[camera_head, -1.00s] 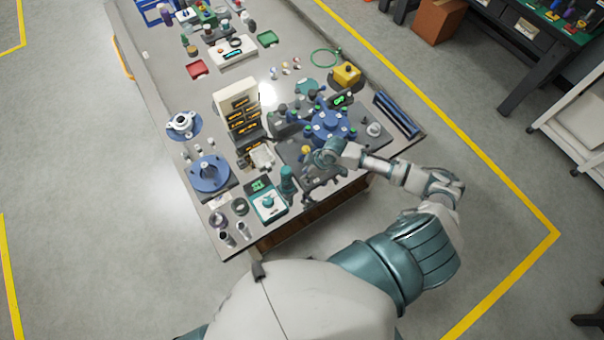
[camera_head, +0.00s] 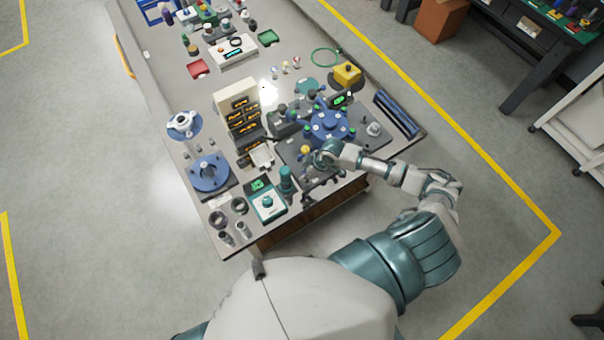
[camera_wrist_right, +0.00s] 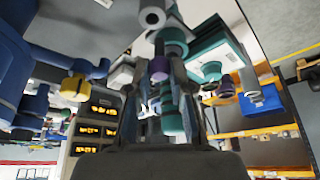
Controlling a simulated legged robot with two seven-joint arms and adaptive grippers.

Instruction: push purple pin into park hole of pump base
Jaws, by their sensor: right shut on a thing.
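My right gripper (camera_head: 312,172) is over the front right part of the bench, beside the blue pump body (camera_head: 330,122) on its dark base plate (camera_head: 290,150). In the right wrist view its two fingers (camera_wrist_right: 163,82) are closed around a narrow purple pin (camera_wrist_right: 158,70). Part of the pin is hidden by the fingers. Blue pump parts (camera_wrist_right: 35,98) show at the left of that view. I cannot make out the park hole, or whether the pin touches it. My left gripper is not in view.
A teal-and-white device (camera_head: 268,202) stands at the bench's front edge. A drawer stack (camera_head: 240,112) is left of the pump, with a blue flanged part (camera_head: 209,174) further left. A yellow block (camera_head: 347,74) and blue rails (camera_head: 398,114) lie behind and right. Bare bench shows mid-left.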

